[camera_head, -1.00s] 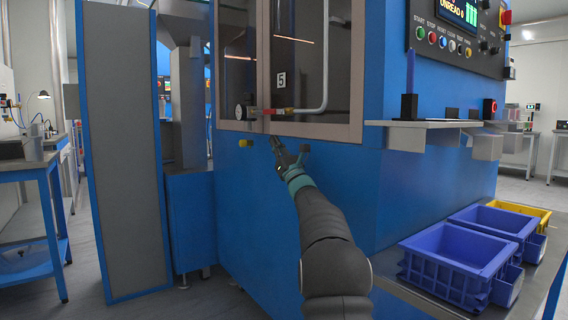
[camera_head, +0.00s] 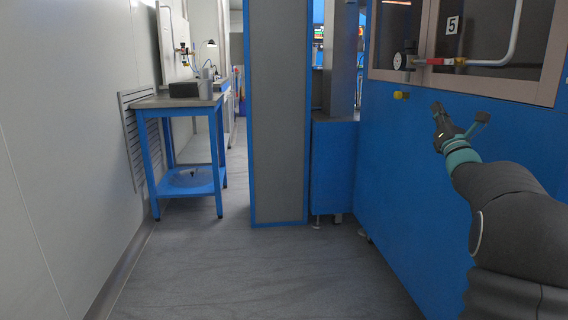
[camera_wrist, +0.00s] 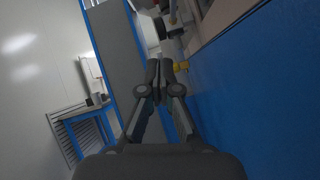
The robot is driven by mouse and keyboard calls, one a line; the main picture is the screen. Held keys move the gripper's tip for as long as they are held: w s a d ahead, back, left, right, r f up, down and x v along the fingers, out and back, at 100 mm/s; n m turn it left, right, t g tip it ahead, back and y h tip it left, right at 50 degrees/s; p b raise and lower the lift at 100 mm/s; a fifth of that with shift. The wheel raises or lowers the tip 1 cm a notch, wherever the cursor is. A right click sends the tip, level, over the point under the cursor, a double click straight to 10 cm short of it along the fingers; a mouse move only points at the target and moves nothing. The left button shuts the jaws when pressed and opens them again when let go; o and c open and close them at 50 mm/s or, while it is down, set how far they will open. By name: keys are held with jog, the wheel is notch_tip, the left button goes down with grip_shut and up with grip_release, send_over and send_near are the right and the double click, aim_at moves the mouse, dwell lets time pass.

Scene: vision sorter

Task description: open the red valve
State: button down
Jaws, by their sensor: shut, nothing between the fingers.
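The red valve handle (camera_head: 434,61) sits on a pale pipe fitting beside a round pressure gauge (camera_head: 403,61), along the lower frame of the machine's window. My gripper (camera_head: 438,107) is below the red handle in the head view and apart from it in the picture, with nothing held. The valve's exact position is hard to tell there.
A yellow knob (camera_head: 401,95) sticks out of the blue machine wall (camera_head: 385,150) left of my gripper. A grey panel with blue edges (camera_head: 277,110) stands left of the machine. A blue workbench (camera_head: 160,101) is by the left wall. The grey floor (camera_head: 250,270) in front is clear.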

jog(key=s+a+f+m+g+h+p, duration=0.1)
jog(key=s+a+f+m+g+p, duration=0.1)
jog(key=s+a+m+g, duration=0.45)
jog(key=s+a+f+m+g+h+p, duration=0.1)
jog(key=s+a+m+g+h+p, duration=0.15)
jog(key=s+a+m, duration=0.75)
jog(key=s+a+f+m+g+y+p, duration=0.1)
jog(key=s+a+f+m+g, duration=0.2)
jog(key=s, duration=0.6)
jog(key=s+a+f+m+g+y+p, duration=0.2)
jog(key=s+a+f+m, duration=0.4)
jog(key=s+f, duration=0.3)
jog(key=s+a+f+m+g+y+p, duration=0.1)
jog(key=s+a+f+m+g, duration=0.3)
jog(key=s, duration=0.6)
notch_tip(320, 180, down, 2)
jog(key=shift+s+a+f+m+g+y+p, duration=0.15)
jog(key=shift+s+a+m+g+y+p, duration=0.15)
jog(key=shift+m+g, duration=0.6)
jog(key=shift+w+a+m+t, duration=0.1)
jog(key=shift+w+m+t, duration=0.05)
jog(key=shift+m+t, duration=0.15)
